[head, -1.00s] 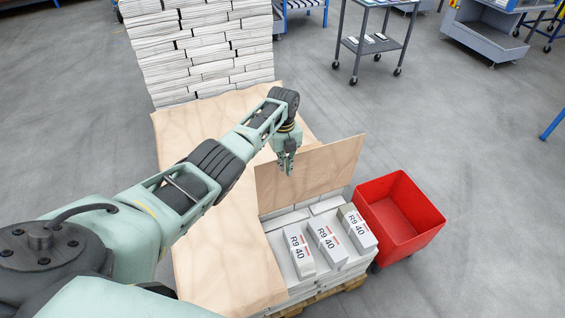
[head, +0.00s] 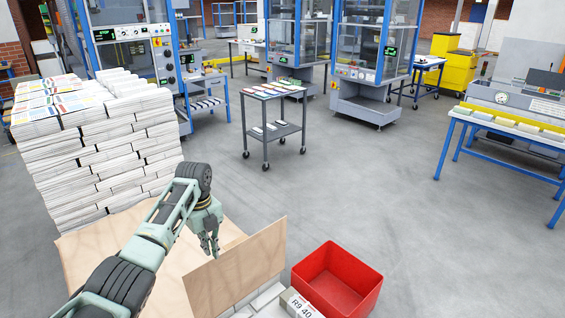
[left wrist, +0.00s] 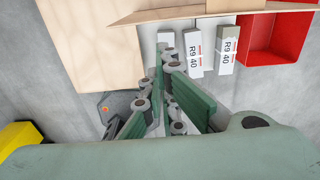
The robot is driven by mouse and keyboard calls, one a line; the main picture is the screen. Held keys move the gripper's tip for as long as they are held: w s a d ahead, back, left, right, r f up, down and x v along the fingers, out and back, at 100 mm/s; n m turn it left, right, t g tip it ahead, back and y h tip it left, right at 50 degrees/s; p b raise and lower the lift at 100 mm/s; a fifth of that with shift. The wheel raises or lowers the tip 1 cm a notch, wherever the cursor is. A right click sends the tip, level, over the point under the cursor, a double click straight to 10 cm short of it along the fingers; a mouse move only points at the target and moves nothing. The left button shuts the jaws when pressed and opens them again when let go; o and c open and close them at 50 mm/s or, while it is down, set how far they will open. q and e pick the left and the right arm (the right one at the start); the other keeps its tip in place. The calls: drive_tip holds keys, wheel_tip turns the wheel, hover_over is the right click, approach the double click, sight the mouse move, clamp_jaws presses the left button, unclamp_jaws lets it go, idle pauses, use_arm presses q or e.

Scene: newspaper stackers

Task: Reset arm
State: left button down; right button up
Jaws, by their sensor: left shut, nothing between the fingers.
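My left arm comes in from the lower left in the head view. Its gripper (head: 210,248) points down, shut and empty, beside the upright wooden board (head: 240,275). In the left wrist view, the green fingers of the left gripper (left wrist: 164,62) come together with nothing between them. White packs marked "R9 40" (left wrist: 226,48) lie beyond the fingers there, and one such pack (head: 299,303) shows at the bottom of the head view. My right gripper is in neither view.
A red bin (head: 340,284) stands right of the board. A flat wooden sheet (head: 95,252) lies under my arm. A tall stack of printed paper (head: 100,150) stands at the left. A grey cart (head: 275,130) stands farther back, with open floor around it.

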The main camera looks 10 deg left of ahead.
use_arm(q)
drive_tip(key=s+d+f+n+t, duration=0.1)
drive_tip(key=s+d+f+n, duration=0.5)
drive_tip(key=s, duration=0.3)
drive_tip(key=s+d+f+n+t, duration=0.1)
drive_tip(key=s+d+f+n, duration=0.35)
drive_tip(key=s+f, duration=0.45)
drive_tip(key=s+d+r+n+t, duration=0.1)
drive_tip(key=s+r+n, duration=0.4)
drive_tip(key=s, duration=0.5)
drive_tip(key=s+d+r+n+t, duration=0.1)
drive_tip(key=s+r+n, duration=0.2)
drive_tip(key=s+n, duration=0.6)
wheel_tip(320, 180, down, 26)
drive_tip(key=s+m+g, duration=0.1)
drive_tip(key=s+g, duration=0.1)
drive_tip(key=s+a+f+g+b, duration=0.1)
drive_tip(key=s+a+f, duration=0.2)
drive_tip(key=s+f, duration=1.4)
drive_tip(key=shift+s+a+f, duration=0.15)
drive_tip(key=shift+s+f, duration=0.1)
drive_tip(key=shift+f, duration=0.3)
